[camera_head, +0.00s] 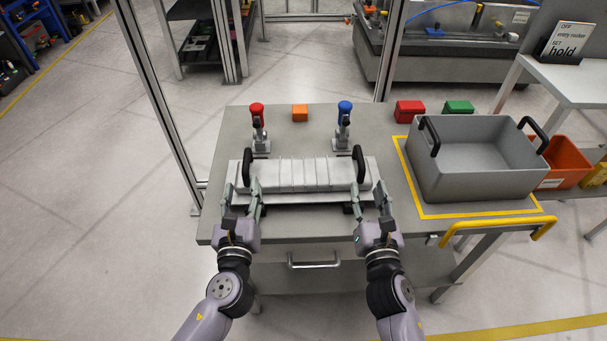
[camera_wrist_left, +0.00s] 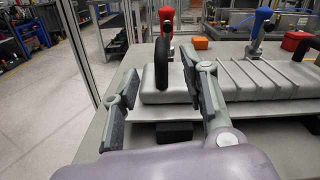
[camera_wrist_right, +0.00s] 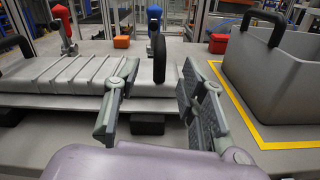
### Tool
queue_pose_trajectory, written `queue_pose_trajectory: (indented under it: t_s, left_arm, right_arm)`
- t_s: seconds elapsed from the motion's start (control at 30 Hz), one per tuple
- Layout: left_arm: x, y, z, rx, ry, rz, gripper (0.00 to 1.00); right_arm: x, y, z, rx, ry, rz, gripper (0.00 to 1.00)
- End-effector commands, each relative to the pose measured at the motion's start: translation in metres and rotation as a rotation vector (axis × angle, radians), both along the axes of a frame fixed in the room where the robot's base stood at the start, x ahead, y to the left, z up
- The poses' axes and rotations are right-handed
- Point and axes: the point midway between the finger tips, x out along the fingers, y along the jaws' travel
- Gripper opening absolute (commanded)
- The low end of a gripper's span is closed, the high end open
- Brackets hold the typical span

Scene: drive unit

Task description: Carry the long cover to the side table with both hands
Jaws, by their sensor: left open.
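The long cover (camera_head: 303,174) is a light grey ribbed block with a black upright handle at each end. It lies on a flat plate on the grey bench. My left gripper (camera_head: 254,193) is open at the left handle (camera_wrist_left: 162,62); in the left wrist view its fingers stand apart with the handle between and beyond them. My right gripper (camera_head: 370,192) is open at the right handle (camera_head: 358,166); in the right wrist view the handle (camera_wrist_right: 158,57) shows between its spread fingers. I cannot tell whether any finger touches a handle.
A red-topped clamp (camera_head: 258,125) and a blue-topped clamp (camera_head: 344,125) stand behind the cover. A grey bin (camera_head: 478,182) with black handles sits right, inside yellow tape. Orange (camera_head: 300,113), red (camera_head: 409,110) and green (camera_head: 457,107) blocks lie along the back. A frame post (camera_head: 160,100) rises left.

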Motion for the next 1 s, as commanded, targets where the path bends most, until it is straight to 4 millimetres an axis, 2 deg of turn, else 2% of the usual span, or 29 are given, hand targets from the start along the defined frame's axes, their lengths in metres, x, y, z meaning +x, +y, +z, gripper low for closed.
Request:
queue_pose_trajectory:
  t_s: [0.03,0.3,0.5,0.7,1.0]
  left_arm:
    - [0.011,0.001,0.001,0.0,-0.003,0.001,0.4]
    - [0.064,0.003,0.001,0.0,-0.001,0.0,0.4]
    - [0.093,0.005,0.0,-0.001,0.0,0.001,0.4]
    - [0.105,0.005,0.0,-0.002,0.0,-0.001,0.4]
    - [0.106,0.006,0.0,-0.002,0.001,0.0,0.4]
  right_arm:
    - [0.011,0.001,0.001,-0.001,-0.003,0.0,0.38]
    - [0.065,0.003,0.001,0.002,-0.001,-0.001,0.38]
    - [0.093,0.005,0.0,0.001,-0.001,0.0,0.38]
    - [0.105,0.006,0.0,0.0,0.001,-0.001,0.38]
    - [0.106,0.006,0.0,0.001,0.001,-0.001,0.38]
